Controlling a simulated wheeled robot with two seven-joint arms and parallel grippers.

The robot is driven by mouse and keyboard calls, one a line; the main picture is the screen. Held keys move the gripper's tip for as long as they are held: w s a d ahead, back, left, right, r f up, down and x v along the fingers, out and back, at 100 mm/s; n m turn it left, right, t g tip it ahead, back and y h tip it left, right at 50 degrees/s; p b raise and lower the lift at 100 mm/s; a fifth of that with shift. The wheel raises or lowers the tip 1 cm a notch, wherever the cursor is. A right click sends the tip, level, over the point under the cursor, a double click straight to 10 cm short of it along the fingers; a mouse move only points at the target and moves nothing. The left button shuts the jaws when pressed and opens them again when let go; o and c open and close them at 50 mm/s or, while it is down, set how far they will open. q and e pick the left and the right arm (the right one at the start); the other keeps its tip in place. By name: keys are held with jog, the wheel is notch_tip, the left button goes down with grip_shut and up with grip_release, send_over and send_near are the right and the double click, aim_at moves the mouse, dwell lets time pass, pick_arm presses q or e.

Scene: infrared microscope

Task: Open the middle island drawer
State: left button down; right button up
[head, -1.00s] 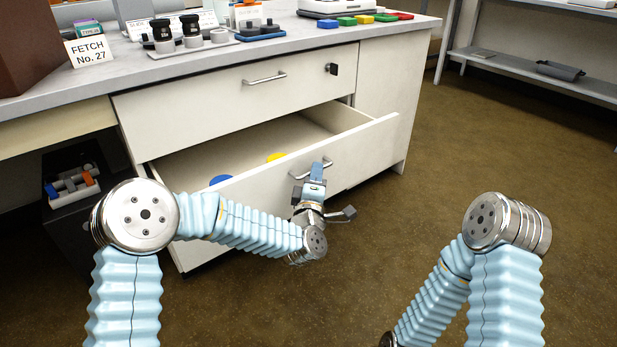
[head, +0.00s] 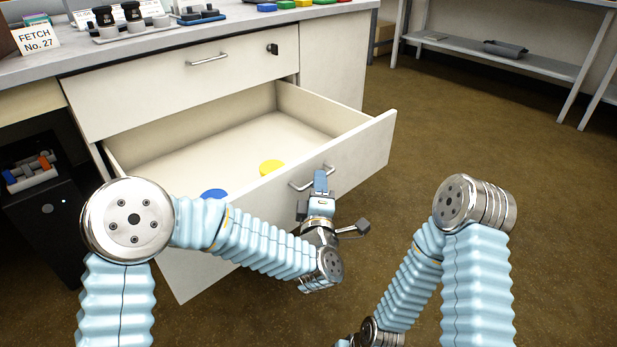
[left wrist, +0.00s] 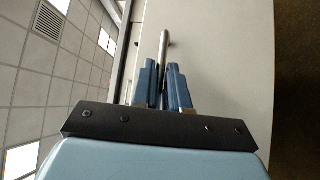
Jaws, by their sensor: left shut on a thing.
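The middle island drawer (head: 345,158) is pulled well out of the white cabinet, below a closed top drawer (head: 190,85). A blue round item (head: 213,193) and a yellow round item (head: 271,167) lie inside it near the front panel. My left gripper (head: 320,182) is at the drawer's metal bar handle (head: 301,187) and shut on it. In the left wrist view the blue fingers (left wrist: 164,88) close around the handle bar (left wrist: 164,48). My right arm shows at the right, but its gripper is out of the picture.
A black cabinet (head: 45,225) with a tray stands at the left. A metal shelf (head: 490,60) is at the back right. Brown floor at the right is clear.

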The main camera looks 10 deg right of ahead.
pick_arm(q)
jog(key=shift+s+d+f, duration=0.1)
jog(key=shift+s+d, duration=0.25)
jog(key=shift+s, duration=0.15)
jog(key=c, duration=1.2)
grip_release()
jog(key=v, duration=1.3)
jog(key=shift+s, duration=0.4)
jog(key=shift+s, duration=0.1)
